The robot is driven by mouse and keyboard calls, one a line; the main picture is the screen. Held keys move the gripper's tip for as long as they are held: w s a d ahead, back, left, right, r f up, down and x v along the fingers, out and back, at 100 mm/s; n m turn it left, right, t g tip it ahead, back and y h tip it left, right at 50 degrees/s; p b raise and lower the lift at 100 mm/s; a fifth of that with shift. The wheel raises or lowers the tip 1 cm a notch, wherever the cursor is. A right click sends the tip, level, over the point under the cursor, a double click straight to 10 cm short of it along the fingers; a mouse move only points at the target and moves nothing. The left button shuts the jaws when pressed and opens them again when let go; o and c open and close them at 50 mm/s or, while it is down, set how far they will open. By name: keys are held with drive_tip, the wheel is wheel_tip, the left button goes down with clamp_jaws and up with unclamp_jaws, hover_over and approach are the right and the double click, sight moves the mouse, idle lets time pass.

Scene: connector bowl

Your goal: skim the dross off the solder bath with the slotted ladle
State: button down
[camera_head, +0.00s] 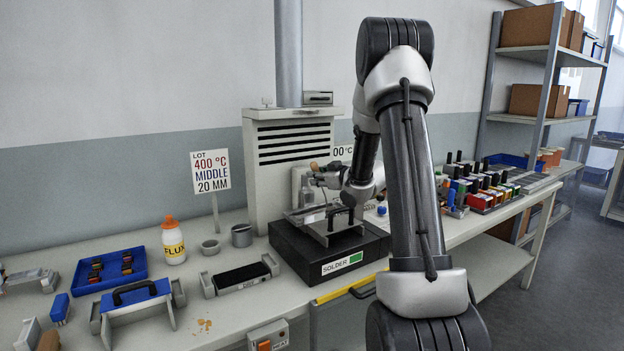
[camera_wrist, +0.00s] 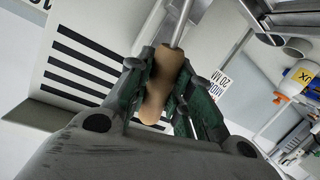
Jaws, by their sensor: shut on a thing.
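My gripper (camera_head: 328,179) is above the solder bath (camera_head: 342,264), a black box with a SOLDER label and a metal top. In the wrist view my gripper (camera_wrist: 162,76) is shut on a tan handle (camera_wrist: 154,101), with a finger on each side. A thin metal shaft (camera_wrist: 183,20) runs from the handle out of the top of that view. The handle's tan end (camera_head: 315,167) shows small in the head view. The ladle's slotted bowl cannot be made out, and the solder surface and any dross are hidden or too small to tell.
A vented grey cabinet (camera_head: 291,150) stands close behind the bath. A FLUX bottle (camera_head: 173,243), a grey cup (camera_head: 242,236), a dark-topped tray (camera_head: 241,276) and a blue tray (camera_head: 110,270) stand to the left. A rack of connectors (camera_head: 484,188) is on the right.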

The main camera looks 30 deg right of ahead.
drive_tip(key=shift+d, duration=0.25)
drive_tip(key=shift+r, duration=3)
